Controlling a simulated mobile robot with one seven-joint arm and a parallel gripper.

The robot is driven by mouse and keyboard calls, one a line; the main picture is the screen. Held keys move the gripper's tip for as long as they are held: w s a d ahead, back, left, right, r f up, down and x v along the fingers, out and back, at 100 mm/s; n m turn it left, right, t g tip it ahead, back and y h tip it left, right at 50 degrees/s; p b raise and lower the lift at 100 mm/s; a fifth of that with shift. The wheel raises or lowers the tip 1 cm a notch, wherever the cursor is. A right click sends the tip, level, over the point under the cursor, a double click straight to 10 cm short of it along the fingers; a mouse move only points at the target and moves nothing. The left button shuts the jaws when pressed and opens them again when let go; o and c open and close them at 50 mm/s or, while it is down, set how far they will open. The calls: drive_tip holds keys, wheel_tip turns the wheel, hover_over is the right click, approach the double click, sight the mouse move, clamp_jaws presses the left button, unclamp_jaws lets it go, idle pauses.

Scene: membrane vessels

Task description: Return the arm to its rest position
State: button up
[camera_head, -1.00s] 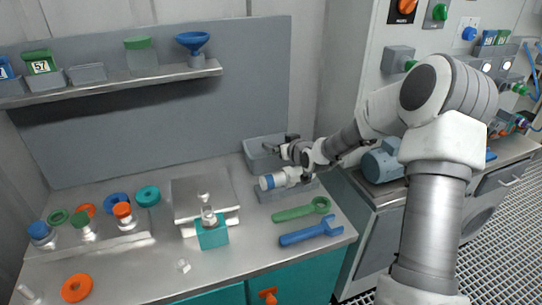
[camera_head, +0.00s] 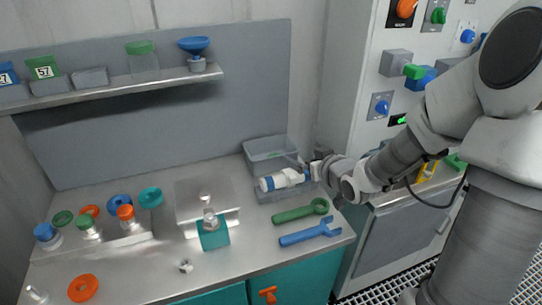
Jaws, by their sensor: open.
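My arm reaches in from the right. My gripper (camera_head: 314,165) is at the right end of the workbench, near a grey bin (camera_head: 267,150) and close to the right end of a white cylinder with a blue end (camera_head: 279,180). The cylinder lies on its side in a low grey holder (camera_head: 268,196). My gripper is open, and its fingers are small and partly blurred in this view. Whether it touches the cylinder cannot be told.
A green wrench (camera_head: 300,211) and a blue wrench (camera_head: 311,234) lie in front of the holder. A steel device (camera_head: 205,203) stands mid-bench. Capped bottles and rings crowd the left. A control cabinet (camera_head: 350,105) rises on the right.

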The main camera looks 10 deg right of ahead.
drive_tip(key=s+a+r+m+g+h+p, duration=0.1)
drive_tip(key=s+r, duration=0.6)
drive_tip(key=s, duration=0.7)
drive_tip(key=s+a+r+m+g+h+p, duration=0.1)
drive_tip(key=s+r+g, duration=0.5)
drive_tip(key=s, duration=0.8)
drive_tip(key=shift+a+r+m+g+h+p, duration=0.3)
drive_tip(key=shift+a+r+h+p, duration=0.3)
drive_tip(key=shift+a+p, duration=0.45)
drive_tip(key=shift+a+r, duration=0.1)
